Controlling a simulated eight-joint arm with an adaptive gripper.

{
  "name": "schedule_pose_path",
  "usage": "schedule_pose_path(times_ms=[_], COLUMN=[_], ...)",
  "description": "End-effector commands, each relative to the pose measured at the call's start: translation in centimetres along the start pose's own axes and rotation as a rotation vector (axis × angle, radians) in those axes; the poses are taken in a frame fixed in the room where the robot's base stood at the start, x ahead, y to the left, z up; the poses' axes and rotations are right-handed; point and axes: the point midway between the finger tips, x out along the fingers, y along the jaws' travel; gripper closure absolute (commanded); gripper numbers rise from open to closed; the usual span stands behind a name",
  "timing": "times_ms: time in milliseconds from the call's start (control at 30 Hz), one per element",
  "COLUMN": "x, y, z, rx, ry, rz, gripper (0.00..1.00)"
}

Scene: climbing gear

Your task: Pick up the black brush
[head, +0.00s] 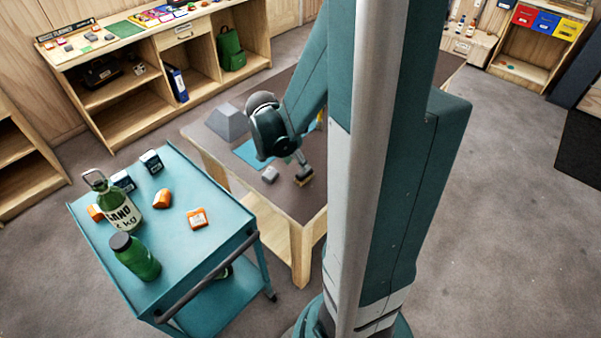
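My gripper (299,158) is small in the head view, pointing down over the brown-topped wooden table. A small dark piece with a tan-yellow lower edge, which looks like the black brush (305,178), is right at or just under its tip. I cannot tell whether they touch. The fingers are too small and partly merged with the dark piece, so I cannot tell if they are open or shut.
A grey block (270,174) lies just left of the gripper. A grey tapered block (227,122) and a blue mat (247,154) are farther back on the table (305,205). A teal cart (185,245) with bottles and orange items stands at left. My arm column hides the table's right part.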

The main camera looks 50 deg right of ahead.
Motion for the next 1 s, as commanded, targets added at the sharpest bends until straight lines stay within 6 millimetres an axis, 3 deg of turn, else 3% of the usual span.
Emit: schedule_pose_path(times_ms=[333, 700, 1000], x=[0.1, 2.3, 2.6], y=[0.0, 0.0, 0.0], z=[0.0, 0.1, 0.1], rx=[-0.001, -0.001, -0.002], ry=[0.0, -0.001, -0.001], rz=[0.0, 0.0, -0.001], gripper=[0.63, 0.63, 0.63])
